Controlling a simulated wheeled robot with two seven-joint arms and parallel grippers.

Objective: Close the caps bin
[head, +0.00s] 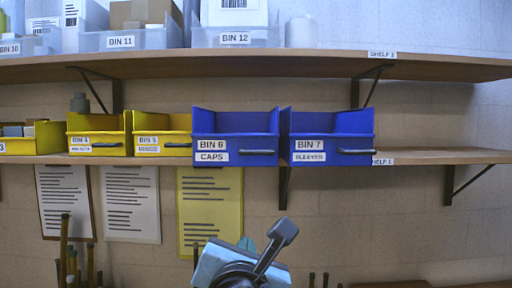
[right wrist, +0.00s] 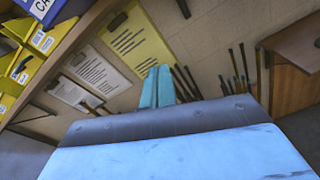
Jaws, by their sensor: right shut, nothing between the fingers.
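The caps bin (head: 220,147) is a blue open-topped bin labelled BIN 6 CAPS, with a dark handle on its front. It sits on the lower shelf in the middle of the head view, and its front hides the shelf edge there. Its corner shows at the top left of the right wrist view (right wrist: 62,8). My right gripper (head: 246,243) is below the bin and apart from it, at the bottom of the head view. Its teal fingers (right wrist: 157,88) are shut together and empty. My left gripper is out of view.
A matching blue bin labelled BIN 7 (head: 320,146) stands just right of the caps bin. Yellow bins (head: 162,146) stand to its left. The upper shelf (head: 300,66) runs above. The lower shelf's right end (head: 440,155) is bare. Papers (head: 210,210) hang below.

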